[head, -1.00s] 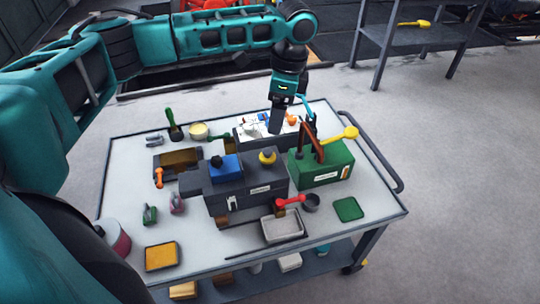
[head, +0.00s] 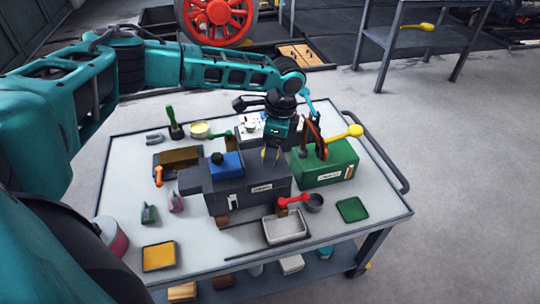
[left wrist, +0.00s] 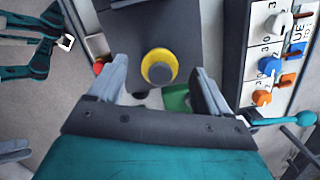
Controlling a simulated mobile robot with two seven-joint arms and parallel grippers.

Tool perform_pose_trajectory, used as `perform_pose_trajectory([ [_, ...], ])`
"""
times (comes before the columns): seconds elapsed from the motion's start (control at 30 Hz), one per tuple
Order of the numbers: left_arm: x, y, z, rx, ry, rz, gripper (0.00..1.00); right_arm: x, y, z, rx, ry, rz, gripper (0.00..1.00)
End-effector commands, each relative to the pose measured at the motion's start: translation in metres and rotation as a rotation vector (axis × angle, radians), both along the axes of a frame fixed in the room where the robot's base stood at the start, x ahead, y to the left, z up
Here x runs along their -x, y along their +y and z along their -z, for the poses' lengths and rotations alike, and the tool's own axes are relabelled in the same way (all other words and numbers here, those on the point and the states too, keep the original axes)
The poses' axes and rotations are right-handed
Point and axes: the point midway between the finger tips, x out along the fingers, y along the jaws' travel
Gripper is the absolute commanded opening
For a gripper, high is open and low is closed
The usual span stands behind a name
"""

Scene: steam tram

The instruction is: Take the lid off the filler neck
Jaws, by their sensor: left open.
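A round yellow lid with a grey centre (left wrist: 159,66) sits on top of the dark grey block in the left wrist view. In the head view that dark block (head: 235,195) stands mid-table, and the lid is mostly hidden by my gripper. My left gripper (left wrist: 160,72) is open, with one finger on each side of the lid in the picture. I cannot tell whether the fingers reach down to its height. In the head view the left gripper (head: 271,154) points down over the right part of the block.
A blue box (head: 227,164) sits on the block's left part. A green box (head: 325,168) with a yellow-ended lever stands close on the right. A white panel with knobs (left wrist: 275,55) is behind. A grey tray (head: 284,227) and red-handled tool (head: 291,200) are in front.

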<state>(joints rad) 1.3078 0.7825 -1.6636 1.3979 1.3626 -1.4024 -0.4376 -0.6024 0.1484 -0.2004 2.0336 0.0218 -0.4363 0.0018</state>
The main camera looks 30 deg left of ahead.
Motion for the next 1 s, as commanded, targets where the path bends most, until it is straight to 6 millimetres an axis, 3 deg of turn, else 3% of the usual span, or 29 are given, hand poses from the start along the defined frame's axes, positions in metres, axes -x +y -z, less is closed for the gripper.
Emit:
perform_pose_trajectory([
  [0.27,0.0001,0.0001,0.0029,0.001,0.0,0.0,0.77,-0.0028,0.0023,-0.0031,-0.003,-0.006,-0.004,0.43],
  [0.83,0.0001,0.0002,0.0026,0.001,0.0,0.0,0.23,-0.0009,-0.0006,-0.0001,0.0,-0.001,0.001,0.43],
  [1.0,0.0,0.0003,0.0025,0.0,-0.001,0.0,0.21,0.002,-0.001,0.002,0.001,0.006,0.001,0.43],
])
